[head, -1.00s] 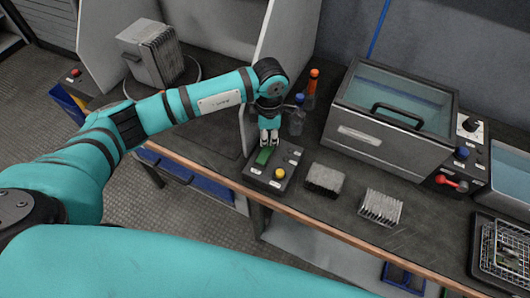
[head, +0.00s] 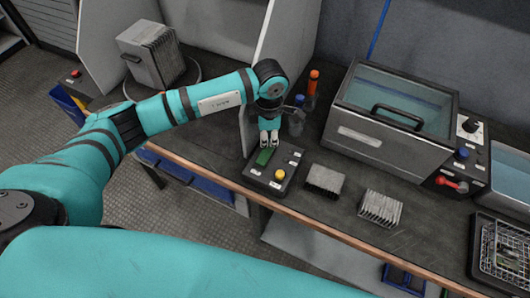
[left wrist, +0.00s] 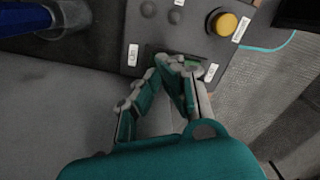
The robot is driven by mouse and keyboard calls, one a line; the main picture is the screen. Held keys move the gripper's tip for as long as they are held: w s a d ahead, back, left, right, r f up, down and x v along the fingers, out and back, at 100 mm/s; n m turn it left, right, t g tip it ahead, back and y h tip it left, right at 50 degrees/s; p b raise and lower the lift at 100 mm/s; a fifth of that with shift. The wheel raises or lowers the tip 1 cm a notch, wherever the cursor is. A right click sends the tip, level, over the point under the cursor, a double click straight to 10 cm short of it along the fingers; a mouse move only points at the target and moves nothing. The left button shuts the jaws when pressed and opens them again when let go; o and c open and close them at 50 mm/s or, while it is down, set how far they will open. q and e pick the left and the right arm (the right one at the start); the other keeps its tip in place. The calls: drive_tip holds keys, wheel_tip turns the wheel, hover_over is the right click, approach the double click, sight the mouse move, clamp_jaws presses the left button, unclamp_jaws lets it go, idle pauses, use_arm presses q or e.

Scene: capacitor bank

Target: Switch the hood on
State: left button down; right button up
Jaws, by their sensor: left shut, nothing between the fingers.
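A dark control box (head: 258,178) sits near the front edge of the bench. It carries a green switch (head: 264,157), a yellow button (head: 279,174) and small dark buttons. My left gripper (head: 269,143) is shut and empty, pointing down at the far end of the green switch. In the left wrist view, the shut fingertips (left wrist: 178,62) are at the switch's recess between two white labels and hide most of it. The yellow button (left wrist: 226,23) shows beside them. I cannot tell whether the fingers touch the switch. My right gripper is not in view.
Two finned metal blocks (head: 325,180) (head: 380,208) stand right of the box. A glass-lidded metal tank (head: 390,110) is behind them.

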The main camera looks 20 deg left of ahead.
sight(269, 148)
use_arm(q)
drive_tip(key=shift+f+b, duration=1.1)
drive_tip(key=shift+f, duration=0.15)
idle(0.6)
drive_tip(key=shift+r+p, duration=1.95)
drive_tip(key=shift+r, duration=1.6)
